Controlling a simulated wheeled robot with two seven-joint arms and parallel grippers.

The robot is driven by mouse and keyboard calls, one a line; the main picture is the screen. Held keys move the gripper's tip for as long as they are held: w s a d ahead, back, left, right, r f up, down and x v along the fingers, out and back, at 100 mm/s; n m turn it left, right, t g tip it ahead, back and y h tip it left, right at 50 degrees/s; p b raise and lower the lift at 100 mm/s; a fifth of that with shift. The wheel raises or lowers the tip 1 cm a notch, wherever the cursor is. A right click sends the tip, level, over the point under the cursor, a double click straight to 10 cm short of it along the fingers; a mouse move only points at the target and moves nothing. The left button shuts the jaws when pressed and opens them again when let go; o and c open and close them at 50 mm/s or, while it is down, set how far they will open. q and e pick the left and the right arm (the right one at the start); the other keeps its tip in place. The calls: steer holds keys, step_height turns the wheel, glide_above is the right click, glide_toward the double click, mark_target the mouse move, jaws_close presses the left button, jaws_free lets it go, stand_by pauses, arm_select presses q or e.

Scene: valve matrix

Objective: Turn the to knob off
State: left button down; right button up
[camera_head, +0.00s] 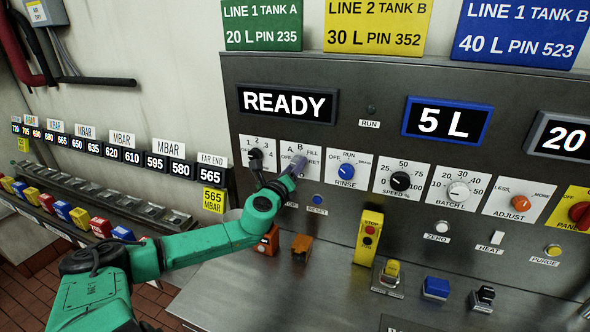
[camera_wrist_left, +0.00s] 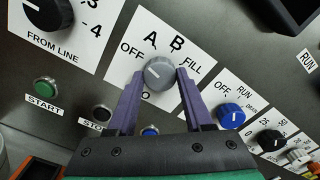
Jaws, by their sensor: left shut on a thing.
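The grey knob (camera_wrist_left: 158,70) sits on a white plate (camera_wrist_left: 144,28) marked OFF, A, B and FILL; only an O shows of the label below it. Its pale line appears to slant toward the lower left, though its exact setting is hard to tell. My left gripper (camera_wrist_left: 160,76) has one purple finger on each side of the knob and is shut on it. In the head view my left gripper (camera_head: 294,165) reaches the same plate and mostly hides the knob.
The black FROM LINE knob (camera_head: 256,158) is close on the left and the blue RINSE knob (camera_head: 346,171) on the right. START (camera_wrist_left: 45,87) and STOP (camera_wrist_left: 101,113) buttons sit below. A yellow box (camera_head: 369,238) stands on the steel ledge. A READY display (camera_head: 287,103) is above.

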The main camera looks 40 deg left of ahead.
arm_select(q)
steer(key=shift+n, duration=1.2)
steer(key=shift+c, duration=1.5)
jaws_free()
steer(key=shift+s, duration=0.1)
steer(key=shift+s, duration=0.1)
steer(key=b+v, duration=0.1)
steer(key=v, duration=1.3)
steer(key=shift+s+b, duration=0.25)
steer(key=shift+b, duration=0.15)
